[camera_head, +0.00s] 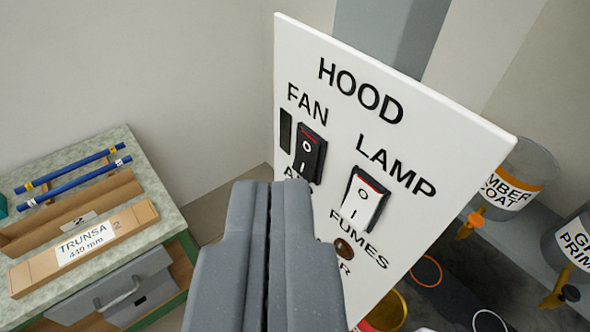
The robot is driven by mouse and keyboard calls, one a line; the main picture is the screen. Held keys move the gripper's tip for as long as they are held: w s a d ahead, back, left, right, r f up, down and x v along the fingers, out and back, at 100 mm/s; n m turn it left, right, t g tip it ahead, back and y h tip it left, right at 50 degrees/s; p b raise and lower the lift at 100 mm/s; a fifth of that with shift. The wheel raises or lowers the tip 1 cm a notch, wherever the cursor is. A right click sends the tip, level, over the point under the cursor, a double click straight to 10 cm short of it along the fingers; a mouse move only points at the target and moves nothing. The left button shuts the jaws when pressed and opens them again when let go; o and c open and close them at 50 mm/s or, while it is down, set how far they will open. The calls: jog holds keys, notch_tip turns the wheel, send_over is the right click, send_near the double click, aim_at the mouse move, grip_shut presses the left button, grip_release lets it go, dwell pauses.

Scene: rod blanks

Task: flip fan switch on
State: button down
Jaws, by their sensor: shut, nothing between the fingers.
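The white HOOD panel (420,115) stands tilted in the picture, right of centre. The fan switch (309,155), a black rocker marked O above and I below with a red strip at its top, sits under the word FAN. Which way it is pressed I cannot tell for sure. A white lamp switch (364,203) of the same kind sits lower right under LAMP. My gripper (268,188) is shut and empty. Its tips appear just below and left of the fan switch, and I see no contact. It hides the panel's lower left part and some lettering.
A dark narrow window (286,130) is left of the fan switch; a brown round lamp (344,249) is near FUMES. Paint containers (520,180) stand at right.

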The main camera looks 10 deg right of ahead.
aim_at(306, 157)
jog(key=w+a+f+n+g+h+p, duration=0.1)
jog(key=w+a+f+n+g+h, duration=0.15)
jog(key=f, duration=0.25)
jog(key=w+a+f+n+g+h+p, duration=0.1)
jog(key=w+f+n+g+h, duration=0.15)
jog(key=f, duration=0.25)
jog(key=a+n+h+p, duration=0.1)
jog(key=a+n+h, duration=0.1)
jog(key=a+h, duration=0.5)
jog(key=shift+s+a+f+h, duration=0.3)
jog(key=shift+a+f+h, duration=0.05)
jog(key=shift+f+h, duration=0.15)
jog(key=p+x, duration=0.1)
jog(key=x, duration=1.3)
jog(key=shift+r, duration=0.1)
